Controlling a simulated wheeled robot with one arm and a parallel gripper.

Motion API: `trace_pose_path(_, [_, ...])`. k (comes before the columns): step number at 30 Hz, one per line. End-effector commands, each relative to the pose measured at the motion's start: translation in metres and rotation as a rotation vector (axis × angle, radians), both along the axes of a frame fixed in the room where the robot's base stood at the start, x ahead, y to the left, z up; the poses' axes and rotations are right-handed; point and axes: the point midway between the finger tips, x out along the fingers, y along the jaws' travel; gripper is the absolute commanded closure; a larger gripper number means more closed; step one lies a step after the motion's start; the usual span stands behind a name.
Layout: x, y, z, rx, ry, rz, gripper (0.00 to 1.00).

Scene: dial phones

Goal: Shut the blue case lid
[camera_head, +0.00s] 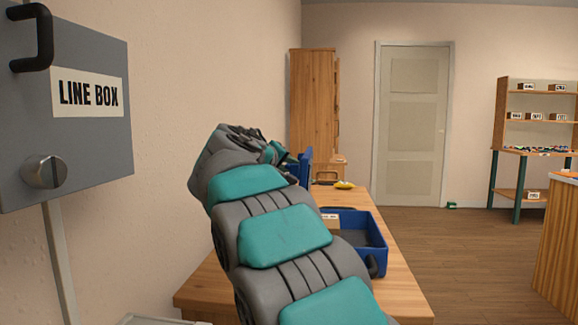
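A blue case (376,233) stands on the wooden table, its top open and its dark inside showing. A dark handle or latch is on its near right side. A blue upright piece (304,166) shows just behind my arm, up and left of the case. It may be the raised lid, but my arm hides where it joins. My grey and teal arm crosses in front of the case's left part. My gripper (272,152) is at the arm's far end, near the blue piece. Its fingers are small and partly hidden, so I cannot tell whether they touch it or are open.
The wooden table (398,288) has a yellow item (345,185) at its far end. A grey line box (85,150) hangs on the left wall. A tall wooden cabinet (312,105) and a door (413,125) are at the back.

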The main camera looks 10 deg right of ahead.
Motion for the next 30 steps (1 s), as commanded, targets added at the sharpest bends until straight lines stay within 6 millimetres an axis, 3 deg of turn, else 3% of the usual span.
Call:
trace_pose_path(8, [-0.001,-0.004,-0.002,0.026,-0.004,0.0,1.0])
trace_pose_path(14, [-0.005,-0.018,0.0,0.111,-0.034,-0.001,1.0])
trace_pose_path(30, [-0.028,-0.091,-0.01,0.572,-0.178,-0.001,1.0])
